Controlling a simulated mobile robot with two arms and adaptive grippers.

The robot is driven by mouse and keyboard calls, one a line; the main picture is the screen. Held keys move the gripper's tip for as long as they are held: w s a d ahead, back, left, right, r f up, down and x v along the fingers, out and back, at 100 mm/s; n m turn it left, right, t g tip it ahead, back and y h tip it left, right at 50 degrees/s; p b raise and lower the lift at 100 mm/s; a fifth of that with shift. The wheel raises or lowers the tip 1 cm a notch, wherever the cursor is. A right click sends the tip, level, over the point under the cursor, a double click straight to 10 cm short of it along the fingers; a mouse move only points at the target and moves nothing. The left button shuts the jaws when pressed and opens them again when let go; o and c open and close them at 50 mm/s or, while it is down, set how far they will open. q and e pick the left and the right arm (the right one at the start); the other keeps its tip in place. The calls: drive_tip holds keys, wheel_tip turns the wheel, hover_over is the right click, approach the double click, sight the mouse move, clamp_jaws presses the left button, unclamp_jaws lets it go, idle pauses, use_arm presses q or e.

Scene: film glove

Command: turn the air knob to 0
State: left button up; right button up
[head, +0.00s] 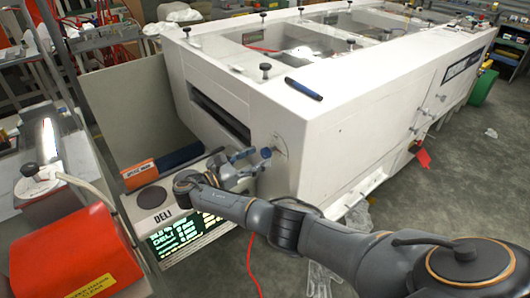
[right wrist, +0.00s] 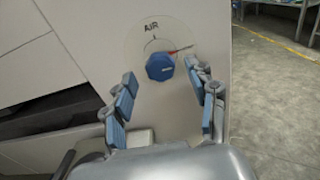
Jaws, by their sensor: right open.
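The air knob is a blue faceted knob (right wrist: 160,67) on a round pale dial plate (right wrist: 140,40) marked "AIR" in the right wrist view. A thin red pointer (right wrist: 181,48) reaches from it to the upper right. In the head view the knob (head: 266,152) sits on the end face of the white machine (head: 330,120). My right gripper (head: 250,156) is open, its blue-padded fingers just in front of the knob. In the right wrist view its fingers (right wrist: 161,82) stand on either side, below the knob, with nothing held. My left gripper is not in view.
A "DELI" scale (head: 152,197) with a lit green display stands below my right gripper. A red box (head: 75,260) is at the lower left. Grey floor (head: 470,170) is open to the right.

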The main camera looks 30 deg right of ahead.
sight(263, 154)
drive_tip(key=d, duration=0.4)
drive_tip(key=shift+w, duration=0.15)
drive_tip(key=shift+p, duration=0.3)
drive_tip(key=c, duration=1.2)
